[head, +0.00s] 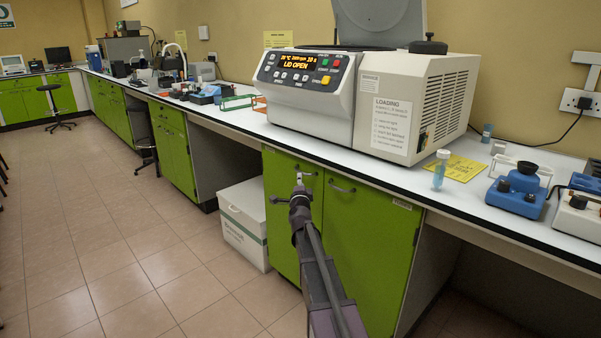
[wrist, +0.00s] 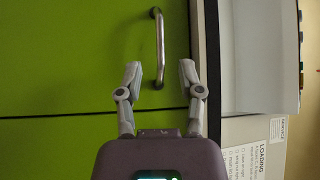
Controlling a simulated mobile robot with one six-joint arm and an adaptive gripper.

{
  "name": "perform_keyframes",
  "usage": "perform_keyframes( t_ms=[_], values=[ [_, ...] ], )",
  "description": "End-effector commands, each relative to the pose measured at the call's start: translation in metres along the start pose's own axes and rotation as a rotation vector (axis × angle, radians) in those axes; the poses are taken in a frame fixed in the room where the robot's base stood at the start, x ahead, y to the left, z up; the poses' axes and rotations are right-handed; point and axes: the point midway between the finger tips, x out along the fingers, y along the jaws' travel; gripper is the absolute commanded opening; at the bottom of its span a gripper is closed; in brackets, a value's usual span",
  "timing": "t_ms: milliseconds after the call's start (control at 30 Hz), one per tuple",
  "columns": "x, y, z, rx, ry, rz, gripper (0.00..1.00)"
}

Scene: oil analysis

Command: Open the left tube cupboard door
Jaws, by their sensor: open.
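The green left cupboard door (head: 283,215) is shut, under the bench and left of the right door. It fills the upper part of the wrist view (wrist: 70,55). Its metal bar handle (wrist: 158,40) runs up the picture there; in the head view my gripper partly hides it. My gripper (head: 300,184) is open and empty in front of this door, near the handle. In the wrist view its two fingertips (wrist: 160,72) lie on either side of the handle's lower end. I cannot tell how deep they reach around it or whether they touch.
The right green door (head: 365,245), with its own handle (head: 341,187), is shut beside it. A centrifuge (head: 360,95) with its lid up stands on the bench above. A white box (head: 243,225) stands on the floor left of the cupboard.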

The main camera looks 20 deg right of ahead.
Motion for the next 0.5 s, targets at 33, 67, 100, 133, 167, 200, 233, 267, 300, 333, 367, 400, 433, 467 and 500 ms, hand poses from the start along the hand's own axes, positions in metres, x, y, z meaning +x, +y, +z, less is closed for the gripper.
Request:
perform_keyframes(
  t_ms=[33,67,100,133,167,200,233,267,300,333,367,400,433,467,500],
  values=[
    [0.012,-0.001,0.0,0.0,0.0,0.0,0.48],
    [0.017,-0.001,0.0,0.0,0.0,0.0,0.48],
    [0.023,-0.001,0.0,0.0,0.0,0.001,0.48],
    [0.027,-0.001,0.0,0.0,0.0,0.001,0.48],
    [0.032,-0.001,0.0,0.0,0.0,0.001,0.48],
    [0.037,-0.001,0.0,0.0,0.0,0.001,0.48],
    [0.041,0.0,0.0,0.0,0.0,0.001,0.48],
    [0.044,0.0,0.0,0.0,0.0,0.001,0.48],
    [0.049,0.0,0.0,0.0,0.0,0.001,0.48],
    [0.052,0.0,0.001,0.0,0.0,0.001,0.48],
    [0.054,0.0,0.0,0.0,0.0,0.001,0.48],
    [0.058,0.0,0.001,0.0,0.0,0.001,0.48],
    [0.059,0.0,0.001,0.0,0.0,0.001,0.48],
    [0.061,0.0,0.0,0.0,0.0,0.001,0.48],
    [0.063,0.0,0.0,0.0,0.0,0.001,0.48]
  ],
)
